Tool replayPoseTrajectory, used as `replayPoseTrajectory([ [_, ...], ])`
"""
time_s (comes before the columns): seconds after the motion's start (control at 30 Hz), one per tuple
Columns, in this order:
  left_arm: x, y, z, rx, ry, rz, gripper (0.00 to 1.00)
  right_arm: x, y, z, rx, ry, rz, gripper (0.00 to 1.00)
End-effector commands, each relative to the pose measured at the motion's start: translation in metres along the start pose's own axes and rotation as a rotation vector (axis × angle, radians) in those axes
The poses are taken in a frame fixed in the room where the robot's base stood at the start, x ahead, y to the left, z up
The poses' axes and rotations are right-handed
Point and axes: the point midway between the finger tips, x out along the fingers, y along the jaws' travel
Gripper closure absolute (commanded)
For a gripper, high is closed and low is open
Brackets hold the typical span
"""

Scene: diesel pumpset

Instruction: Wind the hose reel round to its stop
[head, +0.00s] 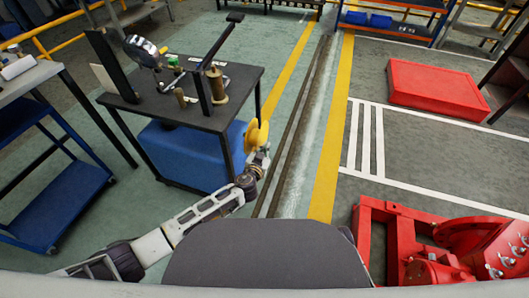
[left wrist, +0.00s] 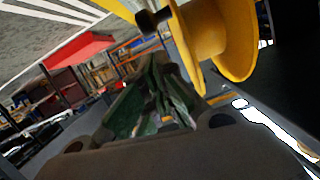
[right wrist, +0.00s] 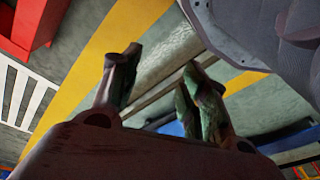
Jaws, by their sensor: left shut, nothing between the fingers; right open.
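The yellow hose reel (head: 252,136) is mounted at the right end of a dark-topped table. In the left wrist view, its two flanges and hub (left wrist: 205,30) fill the upper right, with a dark handle knob (left wrist: 150,20) on its near side. My left gripper (left wrist: 155,90) is shut and empty, just below the reel and knob; whether it touches either is unclear. In the head view, my left gripper (head: 261,156) partly overlaps the reel's lower right. My right gripper (right wrist: 160,80) is open and empty above the floor, outside the head view.
The table (head: 240,78) carries a dark upright post, a brown spool (head: 216,85) and a lamp-like item (head: 140,48). A blue box (head: 185,155) stands beneath it. Red machinery (head: 430,245) is at lower right, a red block (head: 435,88) farther back. The floor between is clear.

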Motion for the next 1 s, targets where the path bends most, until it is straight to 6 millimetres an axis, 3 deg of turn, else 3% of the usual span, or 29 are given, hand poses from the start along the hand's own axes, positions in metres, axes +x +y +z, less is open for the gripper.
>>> replayPoseTrajectory([
  [0.2, 0.003, -0.001, 0.01, 0.001, 0.0, -0.001, 1.0, -0.008, -0.002, -0.001, -0.002, 0.0, -0.003, 0.56],
  [1.0, 0.012, -0.003, 0.013, 0.0, 0.001, -0.002, 1.0, -0.01, -0.002, -0.005, -0.003, 0.012, -0.006, 0.56],
])
